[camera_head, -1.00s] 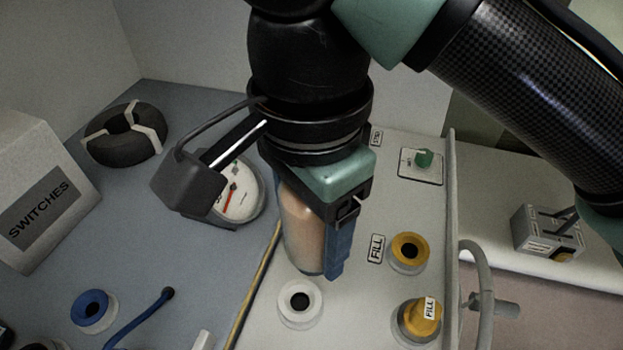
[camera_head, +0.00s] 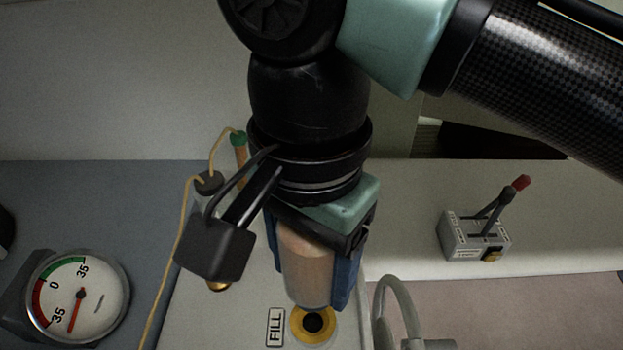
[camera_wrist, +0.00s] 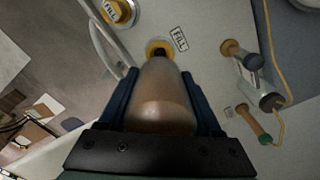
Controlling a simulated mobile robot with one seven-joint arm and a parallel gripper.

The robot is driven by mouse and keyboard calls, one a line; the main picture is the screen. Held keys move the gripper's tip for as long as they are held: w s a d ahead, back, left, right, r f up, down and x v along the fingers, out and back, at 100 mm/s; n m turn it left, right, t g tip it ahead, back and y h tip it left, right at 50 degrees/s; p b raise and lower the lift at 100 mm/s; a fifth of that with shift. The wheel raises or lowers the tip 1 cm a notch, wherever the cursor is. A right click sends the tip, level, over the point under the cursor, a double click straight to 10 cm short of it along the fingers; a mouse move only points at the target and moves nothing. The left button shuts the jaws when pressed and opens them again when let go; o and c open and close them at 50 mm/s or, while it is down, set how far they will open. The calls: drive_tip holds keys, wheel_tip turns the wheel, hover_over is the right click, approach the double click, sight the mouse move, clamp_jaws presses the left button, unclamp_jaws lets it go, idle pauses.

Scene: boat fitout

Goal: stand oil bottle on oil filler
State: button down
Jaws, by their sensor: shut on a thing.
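The oil bottle (camera_head: 305,265) is a brownish, translucent bottle. My gripper (camera_head: 316,285) is shut on it, with a blue finger on each side. The bottle also shows between the fingers in the wrist view (camera_wrist: 160,98), its narrow neck pointing at the yellow ring. The oil filler (camera_head: 313,325) is a yellow ring with a dark hole, beside a FILL label (camera_head: 275,327). The filler also shows in the wrist view (camera_wrist: 158,46). In the head view the bottle's lower end is just above the filler and overlaps its far edge. I cannot tell whether they touch.
A round gauge (camera_head: 78,296) stands at left. A lever box (camera_head: 476,236) is on the white ledge at right. A grey hose loop (camera_head: 396,305) rises beside the filler. A yellow cord (camera_head: 172,265) and a green-topped orange item (camera_head: 239,155) are behind my gripper.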

drive_tip(key=shift+w+f+b, duration=0.1)
drive_tip(key=shift+f+b, duration=1.9)
drive_tip(key=shift+b, duration=0.05)
drive_tip(key=shift+f+b, duration=0.5)
drive_tip(key=shift+f, duration=0.9)
unclamp_jaws()
wheel_tip(320, 180, up, 13)
drive_tip(key=shift+p, duration=0.45)
